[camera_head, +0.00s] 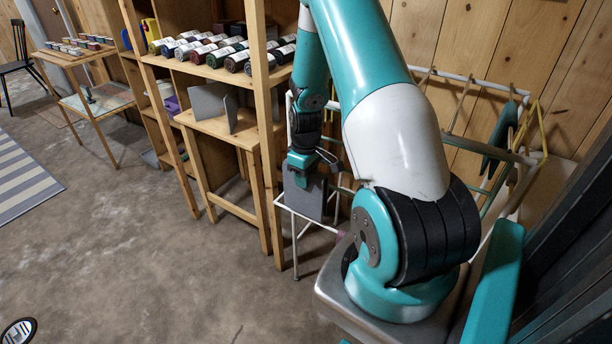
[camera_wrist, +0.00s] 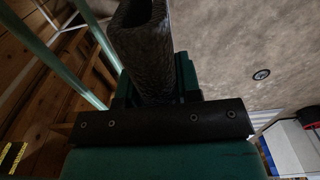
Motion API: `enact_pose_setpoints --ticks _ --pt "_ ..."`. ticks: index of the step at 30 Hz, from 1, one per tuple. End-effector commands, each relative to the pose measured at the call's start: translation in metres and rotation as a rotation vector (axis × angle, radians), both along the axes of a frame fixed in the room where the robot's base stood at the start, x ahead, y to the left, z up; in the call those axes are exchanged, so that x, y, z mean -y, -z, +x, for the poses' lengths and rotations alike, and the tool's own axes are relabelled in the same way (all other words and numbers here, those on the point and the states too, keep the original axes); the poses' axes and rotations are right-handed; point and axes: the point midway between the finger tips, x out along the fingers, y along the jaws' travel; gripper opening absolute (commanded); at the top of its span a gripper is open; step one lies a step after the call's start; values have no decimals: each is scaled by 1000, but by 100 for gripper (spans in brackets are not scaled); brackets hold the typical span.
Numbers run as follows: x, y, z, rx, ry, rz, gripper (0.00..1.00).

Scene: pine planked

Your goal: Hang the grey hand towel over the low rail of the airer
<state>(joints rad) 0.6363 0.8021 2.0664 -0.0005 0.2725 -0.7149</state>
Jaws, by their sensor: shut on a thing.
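My gripper (camera_head: 300,168) is shut on the grey hand towel (camera_head: 307,198), which hangs below the jaws as a flat dark panel. In the wrist view, the towel (camera_wrist: 142,50) stands out from between the jaws (camera_wrist: 155,92), with a fold or hollow at its far end. The white airer (camera_head: 455,78) stands against the plank wall, largely hidden behind my arm. A low white rail (camera_head: 294,212) of it passes by the towel's lower edge. I cannot tell whether the towel touches or straddles this rail.
A wooden shelf unit (camera_head: 262,140) with several dark rolls (camera_head: 235,62) stands close to the left of my gripper. A green cloth (camera_head: 500,138) hangs on the airer at the right. Bare concrete floor (camera_head: 150,250) is free at the front left; a striped rug (camera_head: 20,178) lies further left.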

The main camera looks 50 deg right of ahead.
Motion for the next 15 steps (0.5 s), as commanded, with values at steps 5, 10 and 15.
enact_pose_setpoints --ticks 5,10,15 --pt "0 0 0 0 0 0 19" --pt "0 -3 0 -2 0 2 19" --pt "0 -3 0 -1 0 1 19"
